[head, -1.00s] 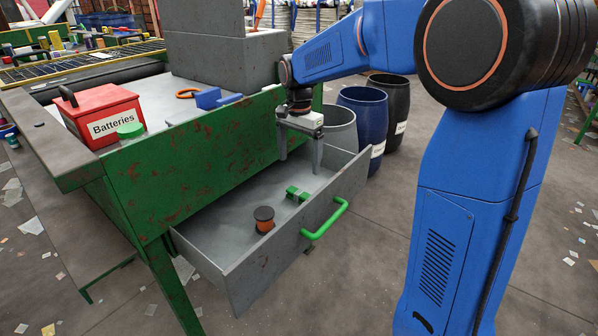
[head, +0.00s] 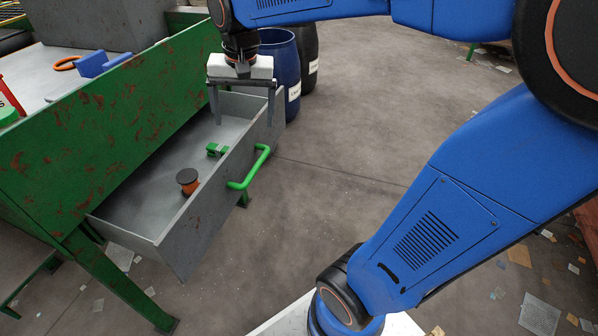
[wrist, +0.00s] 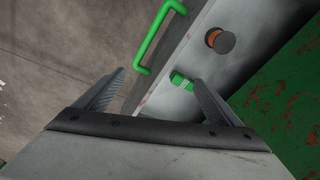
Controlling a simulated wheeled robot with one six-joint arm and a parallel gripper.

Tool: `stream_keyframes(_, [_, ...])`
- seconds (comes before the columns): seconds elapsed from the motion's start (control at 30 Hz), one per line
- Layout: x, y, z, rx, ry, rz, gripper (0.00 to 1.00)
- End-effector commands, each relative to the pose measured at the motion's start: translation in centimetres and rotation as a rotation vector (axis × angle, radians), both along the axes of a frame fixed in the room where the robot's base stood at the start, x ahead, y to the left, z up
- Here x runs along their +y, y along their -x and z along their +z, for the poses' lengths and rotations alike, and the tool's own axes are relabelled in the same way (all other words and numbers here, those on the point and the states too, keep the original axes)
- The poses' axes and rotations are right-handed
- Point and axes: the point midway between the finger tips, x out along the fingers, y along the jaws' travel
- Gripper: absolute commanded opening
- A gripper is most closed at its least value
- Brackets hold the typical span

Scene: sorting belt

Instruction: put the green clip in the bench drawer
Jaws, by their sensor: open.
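The green clip (head: 216,150) lies on the floor of the open bench drawer (head: 150,205), near its front wall. My gripper (head: 243,118) is open and empty above the drawer's far part, its fingers pointing down. In the wrist view the clip (wrist: 181,81) shows beyond and between the fingertips (wrist: 158,78), nearer the right one, with nothing held. The drawer's green handle (head: 250,168) is on the outside of its front.
An orange spool with a dark top (head: 188,181) stands in the drawer near the clip. The green bench (head: 100,130) rises behind the drawer, with an orange ring (head: 66,63) and a blue block (head: 92,64) on top. A blue barrel (head: 280,70) stands beyond.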

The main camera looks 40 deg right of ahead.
Motion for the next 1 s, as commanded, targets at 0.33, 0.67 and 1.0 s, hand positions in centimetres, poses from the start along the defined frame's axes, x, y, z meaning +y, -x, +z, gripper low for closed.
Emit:
stream_keyframes(0.33, [-1.8, 10.0, -1.6, -0.121, 0.061, 0.254, 0.88])
stream_keyframes(0.67, [-2.8, 17.3, -4.9, -0.216, 0.143, 0.469, 0.88])
stream_keyframes(1.0, [-3.0, 19.1, -6.3, -0.241, 0.173, 0.534, 0.88])
